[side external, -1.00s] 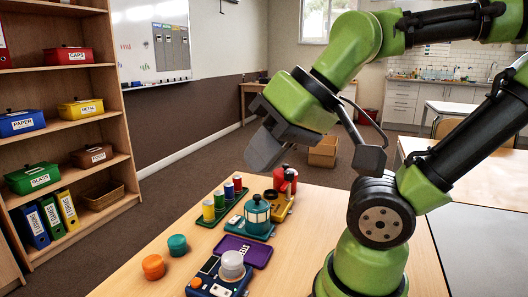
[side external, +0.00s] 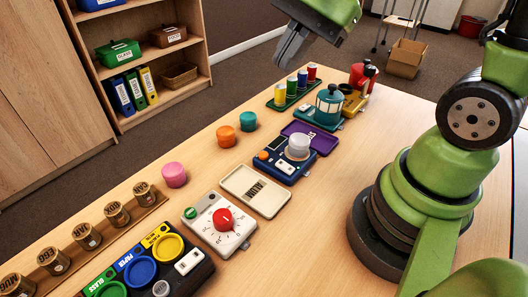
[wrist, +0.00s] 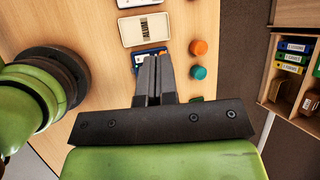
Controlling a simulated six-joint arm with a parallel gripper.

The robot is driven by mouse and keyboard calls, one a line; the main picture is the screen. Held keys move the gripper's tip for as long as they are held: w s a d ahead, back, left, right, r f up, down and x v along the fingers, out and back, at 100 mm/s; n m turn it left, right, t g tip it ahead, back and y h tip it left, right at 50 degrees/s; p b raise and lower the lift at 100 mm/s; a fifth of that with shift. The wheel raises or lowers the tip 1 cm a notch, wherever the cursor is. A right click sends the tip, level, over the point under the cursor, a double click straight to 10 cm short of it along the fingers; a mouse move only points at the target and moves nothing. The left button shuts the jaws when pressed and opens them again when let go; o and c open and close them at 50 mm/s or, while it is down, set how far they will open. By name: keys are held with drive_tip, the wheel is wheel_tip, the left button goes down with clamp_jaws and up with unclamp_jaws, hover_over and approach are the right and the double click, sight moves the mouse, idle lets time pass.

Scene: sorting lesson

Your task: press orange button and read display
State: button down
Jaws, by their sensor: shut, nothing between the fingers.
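A dark blue device (side external: 292,173) stands on the table, with a small orange button (side external: 263,155) at its left corner and a pale round dome on top. A dark display (side external: 281,151) is beside the dome; any reading is too small to make out. My gripper (side external: 281,58) is shut and empty, high above the table's far side, away from the device. A loose orange disc (side external: 226,136) lies left of the device.
A teal disc (side external: 248,121) and a pink disc (side external: 174,174) lie nearby. A cream panel (side external: 255,191) and a white dial box (side external: 198,219) stand in front. A purple tray (side external: 327,139) and a teal lantern (side external: 329,104) are behind.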

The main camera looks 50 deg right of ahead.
drive_tip(key=w+d+f+m+y, duration=0.1)
drive_tip(key=w+f+m+y, duration=0.1)
drive_tip(key=w+f+m, duration=0.4)
drive_tip(key=m+y, duration=0.1)
drive_tip(key=m, duration=0.8)
hover_over(263, 152)
wheel_tip(263, 152, down, 6)
drive_tip(key=shift+f, duration=0.1)
drive_tip(key=shift+f, duration=4.25)
drive_tip(key=shift+f, duration=0.1)
drive_tip(key=shift+f, duration=0.3)
